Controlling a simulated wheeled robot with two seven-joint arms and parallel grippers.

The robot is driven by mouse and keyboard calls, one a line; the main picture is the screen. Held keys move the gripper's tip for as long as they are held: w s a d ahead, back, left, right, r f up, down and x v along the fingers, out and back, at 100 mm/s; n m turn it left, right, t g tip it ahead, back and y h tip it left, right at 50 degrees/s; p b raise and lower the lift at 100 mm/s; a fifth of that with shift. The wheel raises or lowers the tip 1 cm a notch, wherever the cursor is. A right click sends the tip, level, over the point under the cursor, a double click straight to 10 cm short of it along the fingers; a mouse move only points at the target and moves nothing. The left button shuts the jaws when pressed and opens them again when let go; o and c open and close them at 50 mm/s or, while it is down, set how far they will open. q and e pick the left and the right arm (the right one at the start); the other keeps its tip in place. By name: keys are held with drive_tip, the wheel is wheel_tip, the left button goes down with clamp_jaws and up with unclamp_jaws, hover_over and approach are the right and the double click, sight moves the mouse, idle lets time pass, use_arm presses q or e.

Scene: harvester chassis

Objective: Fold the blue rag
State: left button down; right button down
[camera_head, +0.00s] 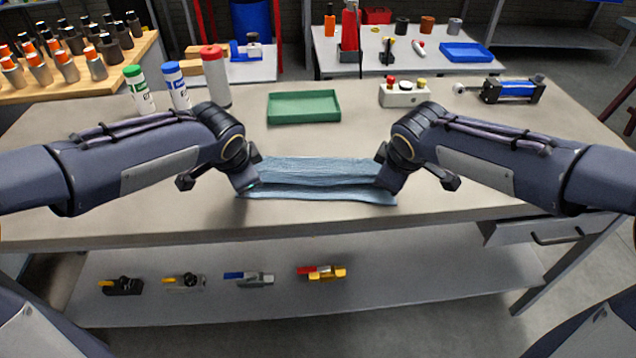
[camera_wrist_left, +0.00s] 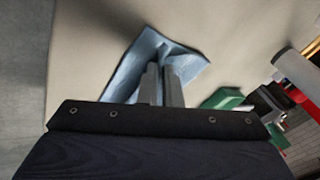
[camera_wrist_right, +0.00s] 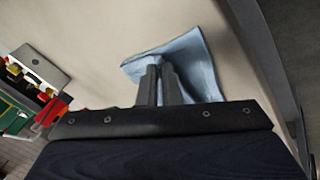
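The blue rag (camera_head: 318,180) lies on the grey workbench near its front edge, stretched left to right between my grippers, with a raised fold line along its length. My left gripper (camera_head: 246,188) is at the rag's left end; in the left wrist view its fingers (camera_wrist_left: 161,84) are close together over the rag (camera_wrist_left: 130,75), with cloth bunched at the tips. My right gripper (camera_head: 386,186) is at the right end; in the right wrist view its fingers (camera_wrist_right: 160,84) are close together with the rag (camera_wrist_right: 195,60) gathered at them. The fingertips are partly hidden by cloth.
A green tray (camera_head: 304,107) stands behind the rag. A grey button box (camera_head: 404,95) and a blue cylinder device (camera_head: 512,91) are at the back right. Capped bottles (camera_head: 138,90) stand at the back left. The bench (camera_head: 300,226) in front of the rag is clear.

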use_arm(q)
drive_tip(key=c, duration=1.4)
unclamp_jaws()
drive_tip(key=shift+a, duration=0.1)
use_arm(e)
drive_tip(key=c, duration=1.4)
unclamp_jaws()
drive_tip(key=shift+d, duration=0.1)
use_arm(q)
drive_tip(key=shift+o, duration=0.4)
use_arm(e)
drive_tip(key=shift+o, duration=0.4)
use_arm(q)
drive_tip(key=shift+r, duration=0.25)
use_arm(e)
drive_tip(key=shift+r, duration=0.25)
use_arm(q)
drive_tip(key=s+v, duration=0.1)
drive_tip(key=v, duration=0.9)
use_arm(e)
drive_tip(key=s+v, duration=0.1)
drive_tip(key=v, duration=0.9)
use_arm(q)
drive_tip(key=shift+s+f, duration=0.1)
drive_tip(key=shift+c, duration=0.4)
use_arm(e)
drive_tip(key=shift+s+f, duration=0.1)
drive_tip(key=shift+c, duration=0.4)
